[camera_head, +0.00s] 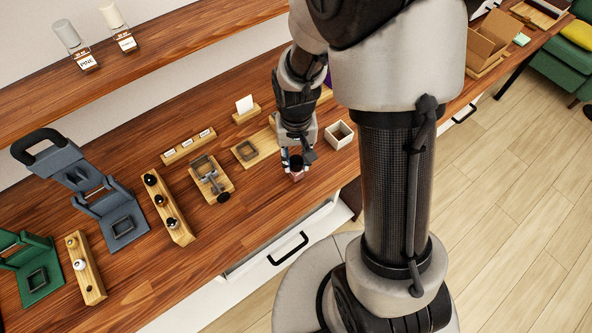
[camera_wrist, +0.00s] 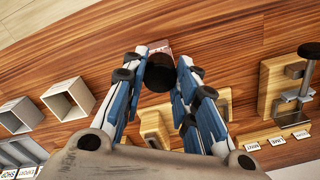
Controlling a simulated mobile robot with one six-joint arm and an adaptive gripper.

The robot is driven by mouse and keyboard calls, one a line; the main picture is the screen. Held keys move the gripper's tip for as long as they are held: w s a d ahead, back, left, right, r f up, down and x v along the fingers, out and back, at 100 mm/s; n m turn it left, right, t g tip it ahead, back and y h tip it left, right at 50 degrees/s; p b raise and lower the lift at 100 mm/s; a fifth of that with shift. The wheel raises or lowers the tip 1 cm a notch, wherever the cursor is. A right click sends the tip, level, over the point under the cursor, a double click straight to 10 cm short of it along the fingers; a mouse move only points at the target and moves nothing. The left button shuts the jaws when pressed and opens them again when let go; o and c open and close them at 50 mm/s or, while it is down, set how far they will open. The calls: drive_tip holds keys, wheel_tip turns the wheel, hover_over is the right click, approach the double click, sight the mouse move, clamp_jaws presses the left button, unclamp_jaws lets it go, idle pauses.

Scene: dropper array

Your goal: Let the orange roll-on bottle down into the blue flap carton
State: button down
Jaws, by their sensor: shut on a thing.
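My gripper (camera_head: 296,165) is low over the front part of the wooden counter, its two fingers shut on a small bottle (camera_head: 297,176). In the wrist view the bottle's round black cap (camera_wrist: 160,73) sits between the blue-sided fingers, and a pale reddish edge shows past it. The bottle's body is mostly hidden, so its orange colour is not clear. I cannot tell whether its base touches the counter. No blue flap carton can be made out; my arm hides part of the counter.
A small open-topped box (camera_head: 340,136) stands right of my gripper. A wooden fixture (camera_head: 212,181) and a rack of black-capped pieces (camera_head: 168,208) stand left. A blue-grey press (camera_head: 108,205) and a green one (camera_head: 30,268) are farther left. An open brown carton (camera_head: 490,42) is far right.

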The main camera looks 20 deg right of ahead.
sight(296, 159)
drive_tip(key=shift+r, duration=0.15)
wheel_tip(296, 159, up, 13)
drive_tip(key=p, duration=1)
drive_tip(key=shift+r+p, duration=0.1)
drive_tip(key=shift+p, duration=0.2)
